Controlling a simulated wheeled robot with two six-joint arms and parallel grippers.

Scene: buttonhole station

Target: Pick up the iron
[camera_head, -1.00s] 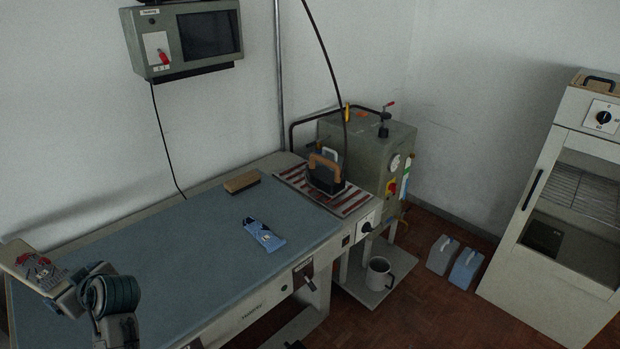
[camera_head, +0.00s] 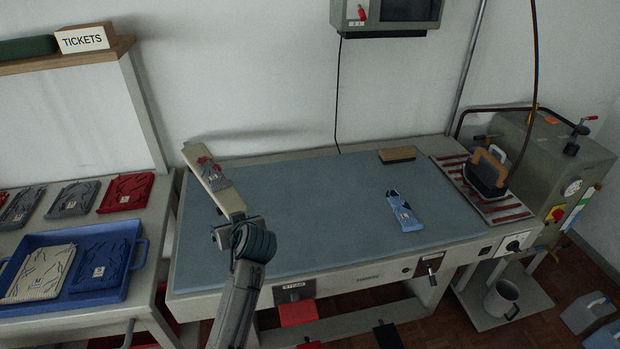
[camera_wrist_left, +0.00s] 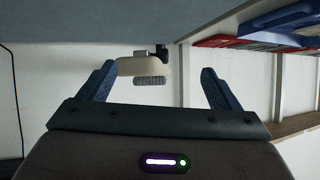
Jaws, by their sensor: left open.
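The iron (camera_head: 484,178), dark with a tan handle, stands on a red-and-white striped rest (camera_head: 502,212) at the right end of the pressing table in the head view. My left arm (camera_head: 236,290) reaches up over the left part of the table, far from the iron. Its fingers cannot be made out in the head view. In the left wrist view my left gripper (camera_wrist_left: 158,69) has its two blue fingers spread apart, with nothing held. The iron does not show in that view. My right gripper is not in view.
A blue folded garment (camera_head: 405,211) and a wooden block (camera_head: 397,154) lie on the pressing table (camera_head: 320,215). A grey boiler unit (camera_head: 545,150) stands behind the iron; a dark hose hangs above. A blue tray (camera_head: 128,288) of garments is at left. The table's middle is mostly clear.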

